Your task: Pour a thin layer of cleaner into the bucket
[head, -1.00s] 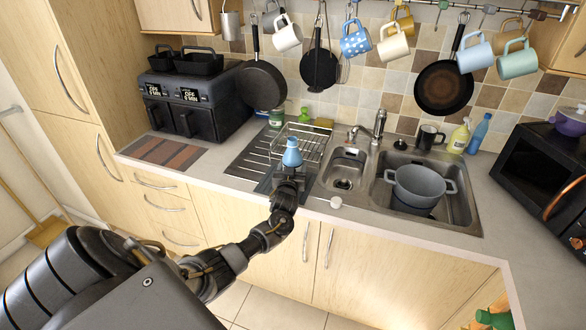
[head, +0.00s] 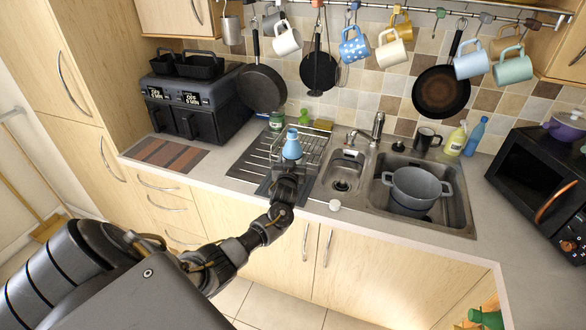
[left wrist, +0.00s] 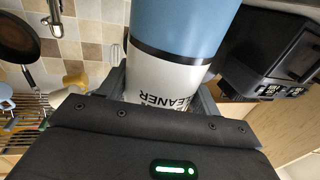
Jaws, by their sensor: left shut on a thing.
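The cleaner bottle (head: 292,147), blue at the top, stands about upright in my left gripper (head: 288,172), over the drainer side of the counter in front of the wire rack. The left wrist view shows the white label (left wrist: 165,85) reading "CLEANER" between the fingers of my left gripper (left wrist: 160,98), which is shut on it. No thing is clearly a bucket; a grey two-handled pot (head: 416,184) sits in the right sink basin, and a small metal pail-like container (head: 231,30) hangs at the upper left. My right gripper is not in view.
A wire dish rack (head: 312,142) stands behind the bottle. The tap (head: 377,126) rises behind the small basin. A small white round thing (head: 335,205) lies on the counter's front edge. Mugs and pans hang above; a microwave (head: 545,175) stands at right.

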